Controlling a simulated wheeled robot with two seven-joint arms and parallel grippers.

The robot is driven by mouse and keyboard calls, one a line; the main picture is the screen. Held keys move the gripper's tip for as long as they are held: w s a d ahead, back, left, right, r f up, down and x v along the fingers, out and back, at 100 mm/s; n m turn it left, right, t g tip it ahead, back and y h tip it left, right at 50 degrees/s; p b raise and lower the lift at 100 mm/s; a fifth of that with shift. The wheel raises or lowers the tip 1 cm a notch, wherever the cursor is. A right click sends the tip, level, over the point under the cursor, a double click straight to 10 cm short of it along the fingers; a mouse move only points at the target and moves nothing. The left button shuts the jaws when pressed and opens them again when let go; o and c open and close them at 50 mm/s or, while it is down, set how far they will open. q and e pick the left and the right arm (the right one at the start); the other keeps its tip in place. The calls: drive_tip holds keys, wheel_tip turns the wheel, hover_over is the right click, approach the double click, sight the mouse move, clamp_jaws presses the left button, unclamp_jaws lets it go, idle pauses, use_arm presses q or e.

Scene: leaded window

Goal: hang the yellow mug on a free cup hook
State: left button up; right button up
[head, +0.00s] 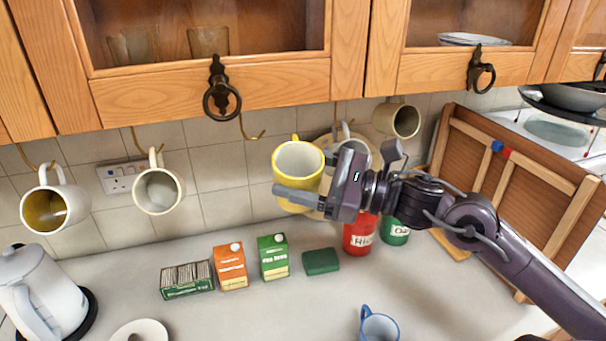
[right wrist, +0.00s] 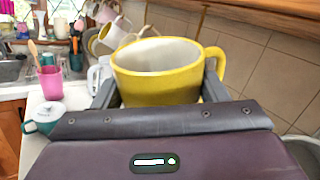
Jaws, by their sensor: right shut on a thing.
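The yellow mug (head: 290,176) has a pale inside and is held in the air in front of the tiled wall. Its handle is on the far side, toward the wall, and shows at right in the right wrist view. My right gripper (head: 292,192) is shut on the mug body, with a finger on each side in the right wrist view (right wrist: 160,90). An empty brass cup hook (head: 251,131) hangs under the cabinet, above and left of the mug. I cannot tell whether the hook behind the mug is free. My left gripper is not in view.
A white mug (head: 158,190), a yellow-lined mug (head: 45,208) and a cream mug (head: 397,119) hang from the cabinet. Another pale mug is partly hidden behind my right gripper. Cartons (head: 230,267), red tin (head: 359,236) and blue mug (head: 378,327) stand on the counter.

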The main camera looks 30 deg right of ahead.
drive_tip(key=shift+w+d+r, duration=0.1)
drive_tip(key=shift+w, duration=0.35)
drive_tip(key=shift+w+d+r, duration=0.1)
drive_tip(key=shift+w, duration=0.3)
drive_tip(key=w+a+f+b, duration=0.1)
drive_tip(key=w+a+b, duration=0.1)
drive_tip(key=w+a, duration=0.3)
drive_tip(key=shift+w, duration=0.15)
idle(0.7)
idle(0.6)
